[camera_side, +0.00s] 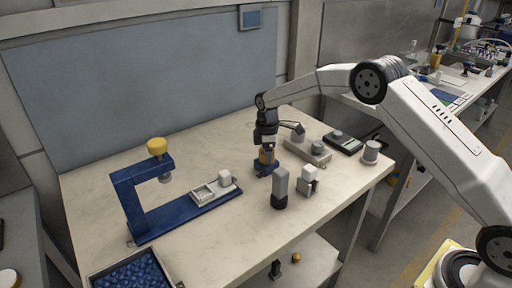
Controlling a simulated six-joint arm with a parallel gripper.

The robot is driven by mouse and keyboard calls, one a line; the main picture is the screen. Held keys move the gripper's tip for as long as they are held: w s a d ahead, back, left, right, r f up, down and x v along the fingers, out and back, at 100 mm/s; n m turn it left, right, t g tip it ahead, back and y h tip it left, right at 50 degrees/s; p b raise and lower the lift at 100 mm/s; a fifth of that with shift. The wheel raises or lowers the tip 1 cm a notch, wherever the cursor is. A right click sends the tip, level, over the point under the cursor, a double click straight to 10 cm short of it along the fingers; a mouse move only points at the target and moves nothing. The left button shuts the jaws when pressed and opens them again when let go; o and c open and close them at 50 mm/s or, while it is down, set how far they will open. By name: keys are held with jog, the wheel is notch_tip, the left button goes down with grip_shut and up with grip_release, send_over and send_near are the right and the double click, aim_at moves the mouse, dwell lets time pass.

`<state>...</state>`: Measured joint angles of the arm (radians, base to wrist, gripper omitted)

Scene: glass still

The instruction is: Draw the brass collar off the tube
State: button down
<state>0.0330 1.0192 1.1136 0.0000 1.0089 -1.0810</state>
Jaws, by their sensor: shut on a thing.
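The brass collar (265,158) shows as a small orange-gold band low between the jaws of my gripper (266,152). My gripper points down and is shut on it. Just below is a small blue holder (264,169) on the table. I cannot pick out the tube; the gripper hides that spot, and the collar's height on it cannot be told.
A blue C-shaped stand with a yellow knob (157,146) is at left, with a small white tray (203,193) on its base. A grey cylinder with a dark foot (280,190) and a pale block (307,180) stand close in front. A blue-filled bin (135,274) is at front left. The table's back left is clear.

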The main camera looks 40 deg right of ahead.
jog(key=shift+r, duration=1.15)
jog(key=shift+r, duration=2.3)
jog(key=shift+r, duration=1.1)
dwell(0.4)
jog(key=shift+r, duration=0.4)
